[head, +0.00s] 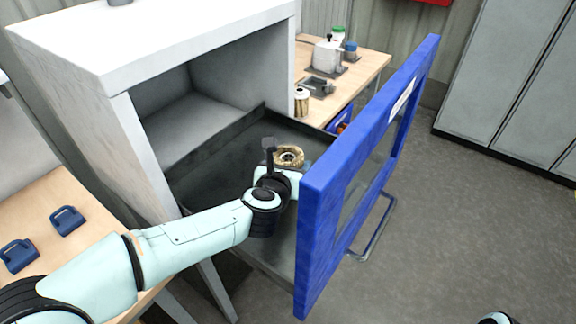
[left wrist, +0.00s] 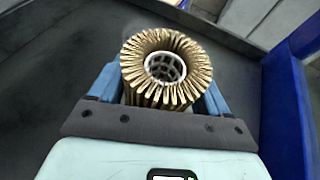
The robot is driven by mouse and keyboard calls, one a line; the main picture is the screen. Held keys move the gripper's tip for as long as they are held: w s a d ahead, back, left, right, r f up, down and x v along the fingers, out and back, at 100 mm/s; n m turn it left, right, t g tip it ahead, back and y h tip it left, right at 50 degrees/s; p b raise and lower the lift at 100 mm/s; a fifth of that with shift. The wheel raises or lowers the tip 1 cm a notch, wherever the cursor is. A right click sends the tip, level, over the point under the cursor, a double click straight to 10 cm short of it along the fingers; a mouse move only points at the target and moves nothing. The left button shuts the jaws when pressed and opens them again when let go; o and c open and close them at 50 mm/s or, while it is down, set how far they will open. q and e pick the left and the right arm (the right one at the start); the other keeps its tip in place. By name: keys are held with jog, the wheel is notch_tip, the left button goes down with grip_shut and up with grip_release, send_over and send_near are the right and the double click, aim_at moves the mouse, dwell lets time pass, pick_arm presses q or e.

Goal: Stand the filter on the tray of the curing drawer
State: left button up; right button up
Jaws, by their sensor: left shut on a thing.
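The filter (head: 289,157) is a tan pleated ring with a dark hollow centre. It also shows in the left wrist view (left wrist: 165,70), upright between the fingers. My left gripper (head: 284,166) is shut on the filter, with one finger on each side, inside the pulled-out curing drawer. The drawer's dark tray (head: 220,158) lies beneath. I cannot tell whether the filter's base touches the tray, as the gripper hides it. The drawer has a blue front (head: 318,218) with a window. My right gripper is not in view; only a bit of an arm shows at the bottom right.
The white cabinet (head: 70,62) stands open behind the tray. A wooden table (head: 368,66) at the back holds a white machine (head: 326,55) and another filter (head: 301,101). Two blue handled pieces lie on the left bench (head: 90,215). The tray's left part is clear.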

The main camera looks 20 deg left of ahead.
pick_arm(q)
jog(key=shift+f+b, duration=0.7)
jog(key=shift+f, duration=0.05)
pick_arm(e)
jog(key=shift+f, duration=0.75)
pick_arm(q)
jog(key=o, duration=1)
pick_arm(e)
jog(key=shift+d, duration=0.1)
pick_arm(q)
jog(key=p+v, duration=0.1)
jog(key=v, duration=0.5)
jog(key=p+v, duration=0.1)
jog(key=v, duration=0.5)
jog(key=shift+s+r, duration=0.1)
jog(key=shift+r, duration=0.2)
jog(key=shift+s+r, duration=0.15)
jog(key=shift+s, duration=0.4)
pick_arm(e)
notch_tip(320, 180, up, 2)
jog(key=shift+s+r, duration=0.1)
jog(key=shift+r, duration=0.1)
